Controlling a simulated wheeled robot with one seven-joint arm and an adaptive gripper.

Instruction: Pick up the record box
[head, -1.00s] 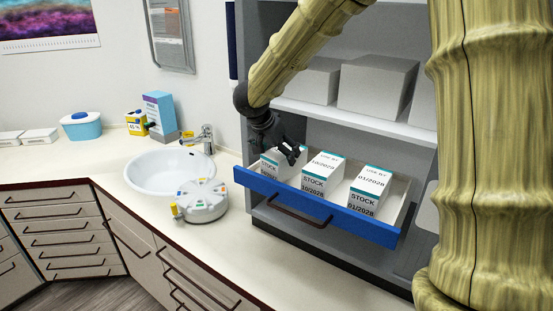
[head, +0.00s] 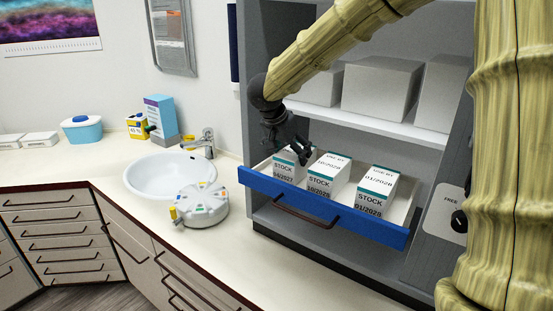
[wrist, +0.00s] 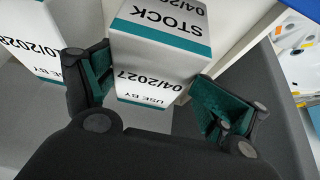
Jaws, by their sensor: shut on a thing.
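Three white boxes with teal bands and STOCK labels stand in a blue-fronted drawer (head: 330,213). None shows the word record. The left box (head: 285,172), dated 04/2027, is partly hidden by my gripper (head: 302,153). In the wrist view my gripper (wrist: 150,85) has one teal-padded finger on each side of this box (wrist: 158,68) and is shut on it. I cannot tell whether its base is clear of the drawer. The middle box (head: 322,184), dated 10/2028, and the right box (head: 373,196), dated 01/2028, stand beside it.
A grey shelf (head: 400,128) with plain grey boxes (head: 380,88) is above the open drawer. A round white dispenser (head: 203,206) stands on the counter near the sink (head: 165,174). A blue box (head: 160,116) stands by the tap. The front counter strip is clear.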

